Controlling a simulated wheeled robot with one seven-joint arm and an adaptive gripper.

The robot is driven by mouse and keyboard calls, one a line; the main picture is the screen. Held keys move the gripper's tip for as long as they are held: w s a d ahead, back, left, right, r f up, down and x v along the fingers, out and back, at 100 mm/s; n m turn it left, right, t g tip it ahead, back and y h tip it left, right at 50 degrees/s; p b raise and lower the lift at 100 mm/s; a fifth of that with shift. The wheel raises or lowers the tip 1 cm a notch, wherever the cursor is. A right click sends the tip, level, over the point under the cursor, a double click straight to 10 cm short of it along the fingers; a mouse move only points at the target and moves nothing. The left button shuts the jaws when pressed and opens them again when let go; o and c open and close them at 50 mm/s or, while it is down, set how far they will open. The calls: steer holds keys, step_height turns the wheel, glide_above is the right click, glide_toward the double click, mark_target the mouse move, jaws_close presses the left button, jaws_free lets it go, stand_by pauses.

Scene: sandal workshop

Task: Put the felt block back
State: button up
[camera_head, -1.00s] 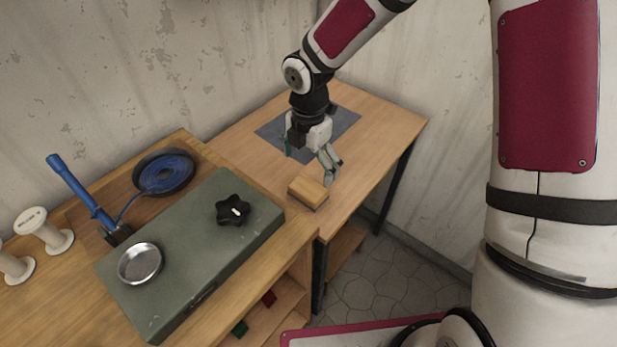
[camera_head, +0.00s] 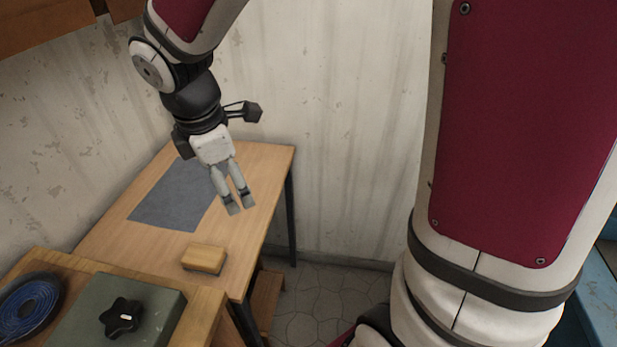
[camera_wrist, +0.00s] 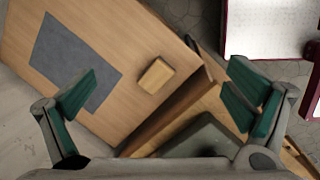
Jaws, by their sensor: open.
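The felt block (camera_head: 204,258) looks like a small tan wooden-topped block with a darker underside. It lies on the wooden table near its front edge, close to the green case. My gripper (camera_head: 234,205) is open and empty, above the table and apart from the block. In the wrist view the block (camera_wrist: 156,75) shows below and between my open fingers (camera_wrist: 160,100). A dark grey mat (camera_head: 172,203) lies flat on the table behind the block; it also shows in the wrist view (camera_wrist: 75,62).
A green case (camera_head: 95,315) with a black star knob (camera_head: 122,317) stands on the nearer bench at lower left. A blue coil in a dark dish (camera_head: 30,308) sits beside it. A wall rises behind the table. The table's right side is clear.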

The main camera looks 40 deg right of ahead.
steer(key=s+d+r+m+t+y, duration=0.1)
steer(key=s+r+m, duration=0.3)
steer(key=s+m, duration=0.4)
steer(key=s+d+r+m+t, duration=0.2)
steer(key=s+d+r+m, duration=0.2)
steer(key=s+m, duration=0.4)
steer(key=shift+s+d+r+m+y, duration=0.3)
steer(key=shift+s+r+m+y, duration=0.1)
steer(key=shift+s+r, duration=0.25)
